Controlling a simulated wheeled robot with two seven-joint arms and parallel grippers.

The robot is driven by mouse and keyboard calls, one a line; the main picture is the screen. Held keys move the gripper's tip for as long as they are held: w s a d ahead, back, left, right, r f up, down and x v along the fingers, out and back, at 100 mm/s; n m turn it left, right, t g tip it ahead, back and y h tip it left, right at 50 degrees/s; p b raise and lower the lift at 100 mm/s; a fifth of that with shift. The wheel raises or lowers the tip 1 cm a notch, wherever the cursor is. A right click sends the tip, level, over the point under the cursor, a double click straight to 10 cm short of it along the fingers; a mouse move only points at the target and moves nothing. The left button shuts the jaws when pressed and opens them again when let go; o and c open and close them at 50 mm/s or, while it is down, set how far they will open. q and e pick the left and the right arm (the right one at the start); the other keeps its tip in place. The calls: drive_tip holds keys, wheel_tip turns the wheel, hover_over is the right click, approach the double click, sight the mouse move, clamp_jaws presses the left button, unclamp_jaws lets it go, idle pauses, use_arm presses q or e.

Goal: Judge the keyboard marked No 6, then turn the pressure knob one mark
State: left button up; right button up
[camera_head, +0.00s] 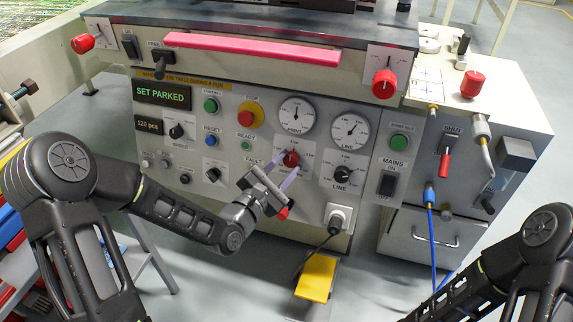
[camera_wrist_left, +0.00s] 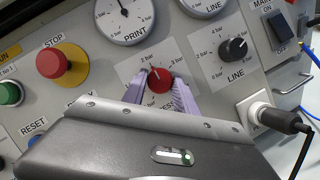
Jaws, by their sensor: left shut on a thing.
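A red pressure knob (camera_head: 291,159) sits on a white dial plate in the middle of the machine's front panel, below the PRINT gauge. My left gripper (camera_head: 286,172) is shut on this knob, one pale purple finger on each side. The fingers and the gripper body hide part of the plate's lettering. My right arm comes in at the lower right, but its gripper is outside the view. I see no keyboard marked No 6.
The PRINT gauge (camera_head: 297,114) and LINE gauge (camera_head: 349,130) are above the knob. A black LINE knob (camera_head: 343,173) is close on its right, with a plugged cable (camera_head: 338,220) below. A STOP button (camera_head: 251,115) is at upper left. The display (camera_head: 162,94) reads SET PARKED.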

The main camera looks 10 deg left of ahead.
use_arm(q)
clamp_jaws()
drive_tip(key=shift+m, duration=0.3)
drive_tip(key=m+p, duration=0.1)
drive_tip(key=m+g+p, duration=0.1)
drive_tip(key=m+h+p, duration=0.1)
drive_tip(key=m, duration=0.1)
drive_tip(key=shift+a+r+g+p, duration=0.1)
drive_tip(key=shift+r+g+p, duration=0.2)
drive_tip(key=shift+p, duration=0.05)
drive_tip(key=shift+m+g+p, duration=0.5)
drive_tip(key=shift+m+p, duration=0.3)
drive_tip(key=shift+m, duration=0.2)
drive_tip(key=shift+f+m+p, duration=0.15)
drive_tip(key=shift+m+p, duration=0.15)
drive_tip(key=shift+m, duration=0.2)
drive_tip(key=o, duration=0.9)
unclamp_jaws()
